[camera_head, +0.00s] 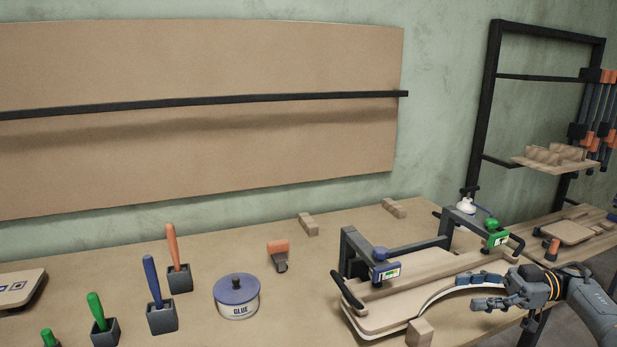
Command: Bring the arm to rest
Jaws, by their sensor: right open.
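My right gripper (487,290) is at the lower right, at the end of my right arm (594,308) coming in from the right edge. Its fingers point left and are spread open, with nothing visible between them. They are over or beside the right end of the stacked curved boards (400,312); I cannot tell whether they touch. My left gripper is not in view.
A glue tin (237,298), a blue-handled brush (153,281), an orange-handled brush (174,247) and green-handled brushes (98,312) stand at the left. A wooden block (419,332) is at the boards' front. A black rack (487,110) stands behind right. Bench space between tin and boards is clear.

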